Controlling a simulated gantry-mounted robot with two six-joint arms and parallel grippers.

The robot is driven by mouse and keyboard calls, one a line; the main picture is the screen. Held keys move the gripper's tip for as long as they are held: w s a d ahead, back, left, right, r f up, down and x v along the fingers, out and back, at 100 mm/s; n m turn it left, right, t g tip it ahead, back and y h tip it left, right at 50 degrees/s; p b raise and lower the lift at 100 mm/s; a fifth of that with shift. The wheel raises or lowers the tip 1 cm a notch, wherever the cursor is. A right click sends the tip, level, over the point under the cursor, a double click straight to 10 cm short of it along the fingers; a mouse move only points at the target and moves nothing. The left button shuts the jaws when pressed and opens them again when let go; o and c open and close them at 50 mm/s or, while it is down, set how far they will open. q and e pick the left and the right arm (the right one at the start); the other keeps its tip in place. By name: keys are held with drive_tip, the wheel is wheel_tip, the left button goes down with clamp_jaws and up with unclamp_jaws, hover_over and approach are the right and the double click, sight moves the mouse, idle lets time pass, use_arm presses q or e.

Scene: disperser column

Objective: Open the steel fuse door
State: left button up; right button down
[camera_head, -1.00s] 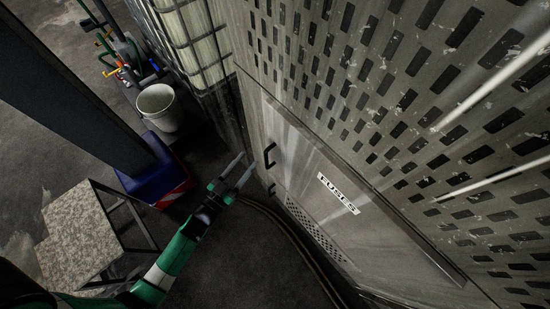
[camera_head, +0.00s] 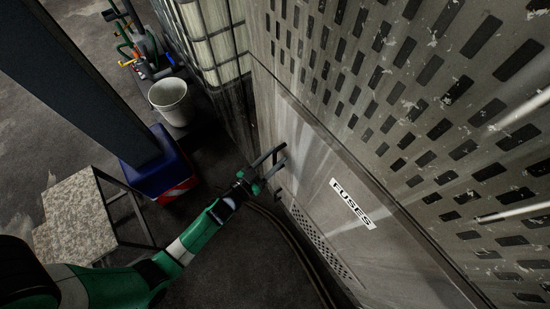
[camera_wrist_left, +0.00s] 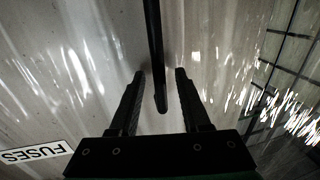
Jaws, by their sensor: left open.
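The steel fuse door (camera_head: 325,215) is a grey panel with a white FUSES label (camera_head: 352,203), low on the perforated steel cabinet, and it looks shut. The label also shows at lower left in the left wrist view (camera_wrist_left: 33,152). My left gripper (camera_head: 280,156) is open at the door's upper left edge. In the left wrist view, the dark bar handle (camera_wrist_left: 157,60) runs between the two spread fingers (camera_wrist_left: 158,75), with a gap visible on both sides. In the head view my gripper largely hides the handle. My right gripper is not in view.
A blue post base (camera_head: 155,175) with a red-white stripe and a small table (camera_head: 75,225) stand left of my arm. A white bucket (camera_head: 172,102) stands behind. Cables (camera_head: 290,235) run along the floor by the cabinet.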

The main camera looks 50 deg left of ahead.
use_arm(q)
drive_tip(key=shift+w, duration=0.2)
clamp_jaws()
idle(1.3)
